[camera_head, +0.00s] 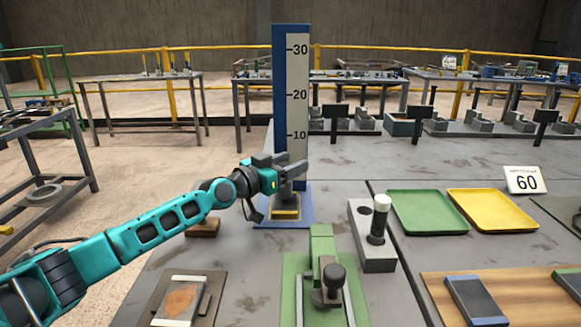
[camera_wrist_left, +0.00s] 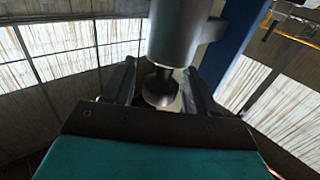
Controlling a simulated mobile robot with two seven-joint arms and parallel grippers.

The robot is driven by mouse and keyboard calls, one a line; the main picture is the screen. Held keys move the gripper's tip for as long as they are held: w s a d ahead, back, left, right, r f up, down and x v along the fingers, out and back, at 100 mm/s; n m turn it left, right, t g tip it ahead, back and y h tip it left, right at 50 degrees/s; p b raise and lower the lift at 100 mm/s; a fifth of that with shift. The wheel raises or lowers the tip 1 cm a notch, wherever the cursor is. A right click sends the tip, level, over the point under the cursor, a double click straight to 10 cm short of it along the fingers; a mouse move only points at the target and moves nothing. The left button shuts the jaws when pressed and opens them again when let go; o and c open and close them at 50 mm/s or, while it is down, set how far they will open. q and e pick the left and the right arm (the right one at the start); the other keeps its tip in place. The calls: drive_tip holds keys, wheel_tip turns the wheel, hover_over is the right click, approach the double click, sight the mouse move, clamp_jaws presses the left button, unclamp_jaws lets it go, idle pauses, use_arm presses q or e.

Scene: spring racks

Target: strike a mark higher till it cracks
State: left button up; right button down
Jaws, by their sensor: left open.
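A blue upright post with a white scale (camera_head: 297,75) marked 10, 20 and 30 stands on a blue base (camera_head: 285,216). My left gripper (camera_head: 292,166) is in front of its lower part, below the 10 mark. In the left wrist view the gripper (camera_wrist_left: 160,75) is open, its fingers on either side of a grey cylinder (camera_wrist_left: 178,30) with a rounded knob (camera_wrist_left: 160,92) at its end. I cannot tell whether the fingers touch it. A slab (camera_head: 180,300) with a rusty orange patch lies at the lower left. My right gripper is not in view.
A green fixture (camera_head: 322,250) with a dark knob and a grey block (camera_head: 376,255) holding a white-topped cylinder (camera_head: 380,212) stand nearby. Green (camera_head: 395,220) and yellow (camera_head: 460,215) trays and a "60" card (camera_head: 524,180) are at right. A wooden board (camera_head: 440,290) holds dark slabs.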

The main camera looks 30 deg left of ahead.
use_arm(q)
drive_tip(key=shift+w+d, duration=0.15)
drive_tip(key=shift+w, duration=0.15)
drive_tip(key=shift+c, duration=0.2)
clamp_jaws()
idle(0.3)
